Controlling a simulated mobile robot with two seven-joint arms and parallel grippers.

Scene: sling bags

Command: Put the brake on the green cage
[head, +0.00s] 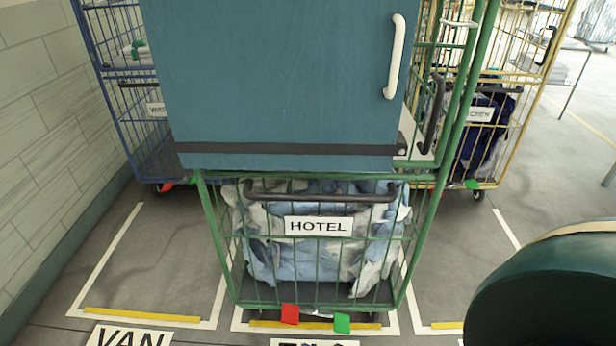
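The green cage (214,232) stands upright in the middle of the head view, in a floor bay marked with white and yellow lines. Its front carries a HOTEL sign (318,226) and a dark horizontal handle (310,196). Blue and white bags (268,250) fill its lower part. At its bottom front edge are a red tab (290,314) and, to its right, a green tab (342,323). The red tab sits a little higher in the picture. Its wheels are mostly hidden. Neither of my grippers shows in the head view.
A large teal panel (275,80) with a white handle (394,58) and dark strap hides the cage's upper part. A blue cage (104,60) stands behind left by the wall, a yellow cage (535,70) behind right.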

